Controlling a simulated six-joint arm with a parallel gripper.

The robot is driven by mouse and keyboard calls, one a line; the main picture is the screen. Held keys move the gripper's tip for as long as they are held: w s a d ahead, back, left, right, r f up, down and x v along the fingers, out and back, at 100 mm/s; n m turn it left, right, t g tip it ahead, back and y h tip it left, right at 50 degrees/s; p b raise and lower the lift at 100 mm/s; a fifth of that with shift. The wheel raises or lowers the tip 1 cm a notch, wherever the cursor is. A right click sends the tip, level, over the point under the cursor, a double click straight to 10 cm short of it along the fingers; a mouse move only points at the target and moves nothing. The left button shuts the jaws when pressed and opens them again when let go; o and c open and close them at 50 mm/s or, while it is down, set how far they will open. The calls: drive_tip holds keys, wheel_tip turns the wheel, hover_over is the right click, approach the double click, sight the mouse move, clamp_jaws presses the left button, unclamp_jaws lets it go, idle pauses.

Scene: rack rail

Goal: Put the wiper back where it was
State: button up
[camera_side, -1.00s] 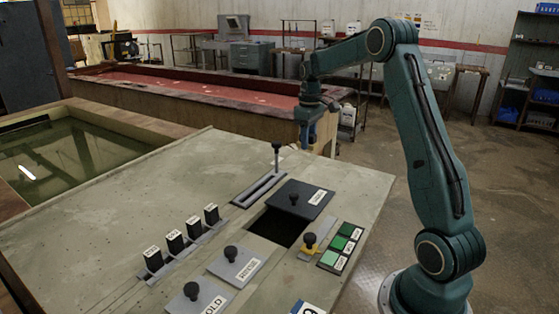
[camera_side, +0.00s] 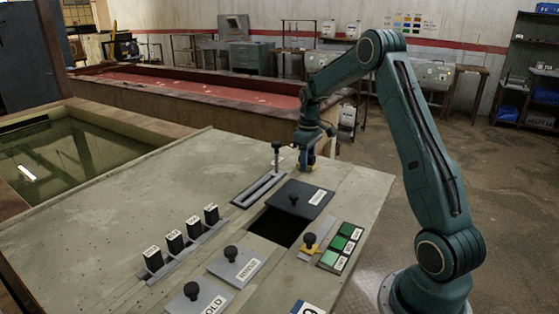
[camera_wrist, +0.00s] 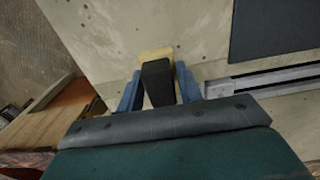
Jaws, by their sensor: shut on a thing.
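The wiper, a dark block (camera_wrist: 157,85) with a yellow edge (camera_wrist: 155,56), sits between the two blue fingers of my gripper (camera_wrist: 158,88) in the wrist view. My gripper (camera_side: 307,160) is shut on it, low at the far edge of the grey console (camera_side: 110,200) in the side view. Only a little yellow shows below the fingers there. I cannot tell whether the wiper touches the console top.
A slotted rail (camera_side: 258,190) with an upright black-knobbed lever (camera_side: 277,150) stands close left of my gripper. A dark lid (camera_side: 308,200) lies nearer, partly over a dark opening (camera_side: 276,228). Black switches, knobbed plates and green buttons (camera_side: 341,244) are further forward. The console's left part is clear.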

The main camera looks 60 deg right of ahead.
drive_tip(key=shift+f, duration=0.1)
drive_tip(key=o, duration=0.9)
wheel_tip(320, 180, up, 11)
drive_tip(key=shift+f, duration=0.1)
drive_tip(key=shift+r, duration=0.7)
